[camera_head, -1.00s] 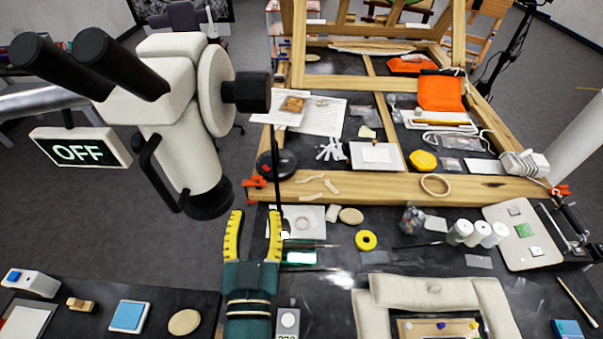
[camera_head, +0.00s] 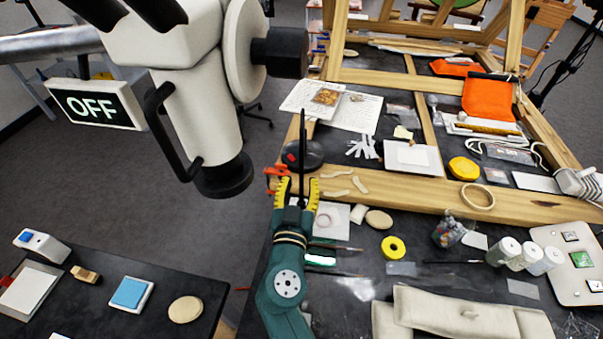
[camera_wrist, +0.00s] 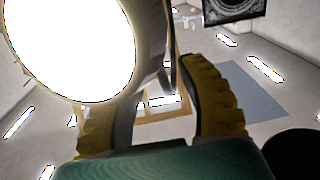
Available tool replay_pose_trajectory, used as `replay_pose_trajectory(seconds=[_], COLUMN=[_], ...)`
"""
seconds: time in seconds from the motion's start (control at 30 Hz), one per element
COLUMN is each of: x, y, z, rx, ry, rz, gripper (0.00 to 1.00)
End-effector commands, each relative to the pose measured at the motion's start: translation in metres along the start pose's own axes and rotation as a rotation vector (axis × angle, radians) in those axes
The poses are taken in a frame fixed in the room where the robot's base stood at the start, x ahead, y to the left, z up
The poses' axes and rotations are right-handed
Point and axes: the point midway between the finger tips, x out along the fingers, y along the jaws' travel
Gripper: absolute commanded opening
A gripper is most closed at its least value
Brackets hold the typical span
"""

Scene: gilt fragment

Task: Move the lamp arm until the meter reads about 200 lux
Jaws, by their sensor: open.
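The lamp has a dark round head (camera_head: 312,154) with a red spot, beside a thin black upright arm (camera_head: 302,130). In the wrist view the lit lamp face (camera_wrist: 70,45) is a large white glare at the upper left, very close to my fingers. My gripper (camera_head: 297,192) has yellow ribbed fingers and is open, with the lower end of the black arm appearing between them. I cannot tell if they touch it. My gripper also shows in the wrist view (camera_wrist: 160,115), its fingers apart. The meter and its reading are not visible now.
A white microscope (camera_head: 205,100) hangs at upper left beside an OFF sign (camera_head: 95,106). A wooden frame (camera_head: 420,188) lies behind my gripper. A yellow ring (camera_head: 393,247), jars (camera_head: 525,255) and a cream cushion (camera_head: 455,315) lie to the right.

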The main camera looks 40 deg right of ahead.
Motion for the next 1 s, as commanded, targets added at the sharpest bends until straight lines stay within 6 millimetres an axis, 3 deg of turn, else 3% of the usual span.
replay_pose_trajectory(seconds=[0.2,0.5,0.7,1.0], x=[0.028,0.030,0.030,0.030], y=[0.000,0.000,0.000,0.000], z=[0.000,0.000,0.000,0.000], rx=[0.001,0.000,0.001,0.001], ry=[0.000,0.000,0.000,0.001], rz=[0.000,-0.001,-0.001,-0.001], gripper=[0.41,0.41,0.02,0.00])
